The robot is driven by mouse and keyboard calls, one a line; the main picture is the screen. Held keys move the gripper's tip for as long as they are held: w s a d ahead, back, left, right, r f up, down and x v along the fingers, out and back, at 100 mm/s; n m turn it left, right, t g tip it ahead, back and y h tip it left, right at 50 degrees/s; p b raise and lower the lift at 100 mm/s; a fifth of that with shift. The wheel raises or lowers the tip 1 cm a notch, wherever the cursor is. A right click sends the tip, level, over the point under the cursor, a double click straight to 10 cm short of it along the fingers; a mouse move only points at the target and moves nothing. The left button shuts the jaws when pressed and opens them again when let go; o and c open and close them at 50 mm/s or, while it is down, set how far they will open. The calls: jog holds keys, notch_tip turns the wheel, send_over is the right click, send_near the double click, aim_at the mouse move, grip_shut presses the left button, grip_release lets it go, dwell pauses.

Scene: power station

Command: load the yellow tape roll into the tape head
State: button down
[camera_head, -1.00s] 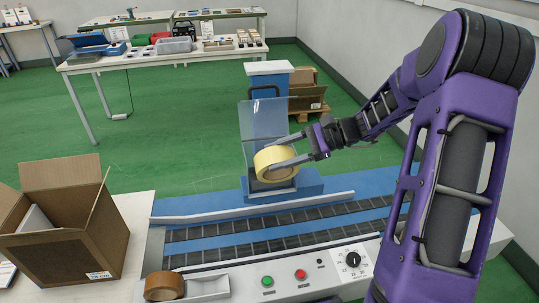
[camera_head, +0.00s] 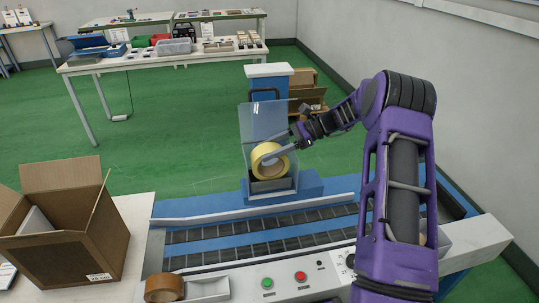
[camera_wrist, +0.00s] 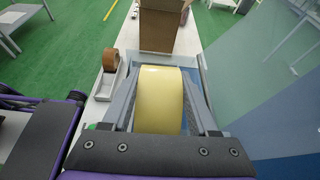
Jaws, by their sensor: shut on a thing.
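The yellow tape roll (camera_head: 256,161) is in my gripper (camera_head: 274,161), in front of the clear panel of the tape head. In the wrist view the roll (camera_wrist: 158,98) sits between the two fingers of my gripper (camera_wrist: 160,103), one finger along each side. The tape head has a tall clear panel (camera_head: 262,120) and a dark lower part (camera_head: 272,185) on a blue base (camera_head: 308,187) behind the conveyor. The roll overlaps the panel and the dark part in the head view. I cannot tell whether it touches them.
A brown tape roll (camera_head: 163,287) lies in a grey tray (camera_head: 207,289) at the conveyor's front left. An open cardboard box (camera_head: 62,258) stands at the left. The conveyor belt (camera_head: 255,245) is clear where it shows. Green (camera_head: 268,281) and red (camera_head: 301,276) buttons are on the front panel.

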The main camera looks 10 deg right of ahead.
jog(key=shift+w+f, duration=0.1)
jog(key=shift+f, duration=1.25)
jog(key=shift+f, duration=0.1)
jog(key=shift+f, duration=0.15)
jog(key=shift+c, duration=0.8)
grip_release()
jog(key=shift+r, duration=0.25)
jog(key=v, duration=0.7)
jog(key=shift+d, duration=0.25)
